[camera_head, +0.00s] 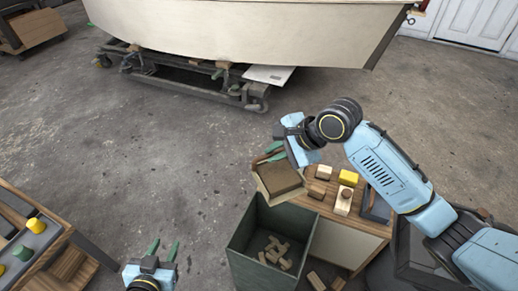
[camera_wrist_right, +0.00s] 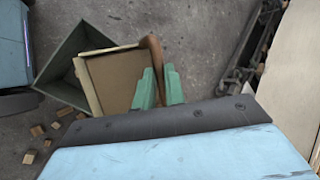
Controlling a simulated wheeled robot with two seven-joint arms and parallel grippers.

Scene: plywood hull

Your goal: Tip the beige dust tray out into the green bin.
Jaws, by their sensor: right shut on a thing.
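The beige dust tray (camera_head: 262,182) is held by my right gripper (camera_head: 275,155) above the far rim of the green bin (camera_head: 262,272). The tray looks tilted, with its brown inside facing the head camera; I cannot tell whether that brown is dust or bare floor. In the right wrist view the green fingers (camera_wrist_right: 158,88) are shut at the tray's brown handle (camera_wrist_right: 155,52), with the tray (camera_wrist_right: 112,78) overlapping the bin (camera_wrist_right: 70,62). Several wood pieces (camera_head: 275,252) show inside the bin. My left gripper (camera_head: 164,252) is open and empty, left of the bin.
A wooden bench (camera_head: 345,225) with wood blocks and a yellow block (camera_head: 348,177) stands right of the bin. Loose blocks (camera_head: 316,281) lie by the bin. Another table (camera_head: 40,240) is at lower left. A boat hull (camera_head: 240,35) on a trolley stands behind; the floor between is clear.

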